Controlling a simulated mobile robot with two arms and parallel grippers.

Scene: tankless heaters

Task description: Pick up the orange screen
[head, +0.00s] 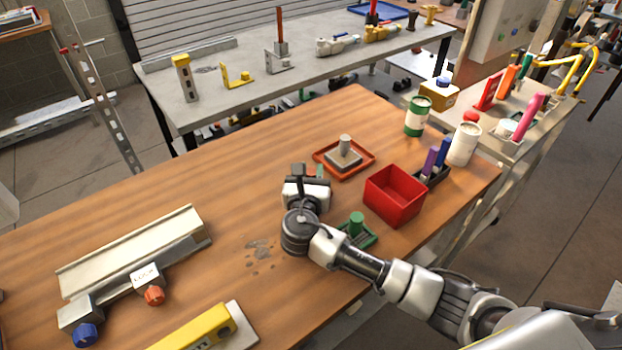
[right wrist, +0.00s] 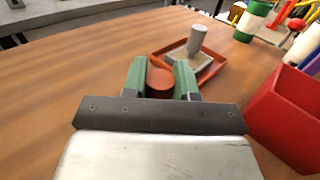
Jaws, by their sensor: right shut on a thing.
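My right gripper (head: 312,178) is low over the wooden table, left of the red bin. In the right wrist view its green fingers (right wrist: 160,82) are shut on an orange-brown rounded piece (right wrist: 160,84), which I take for the knob of the orange screen. The rest of that piece is hidden behind the gripper, so I cannot tell whether it touches the table. An orange-rimmed tray (head: 359,172) with a grey block and grey knob (head: 344,143) lies just beyond the gripper; it also shows in the right wrist view (right wrist: 209,76). My left gripper is not in view.
A red bin (head: 393,199) stands right of the gripper, with a green knobbed piece (head: 357,226) in front. A green-and-white can (head: 416,116) and a white can (head: 463,144) stand behind. A metal rail assembly (head: 135,255) lies at left. The table's middle left is clear.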

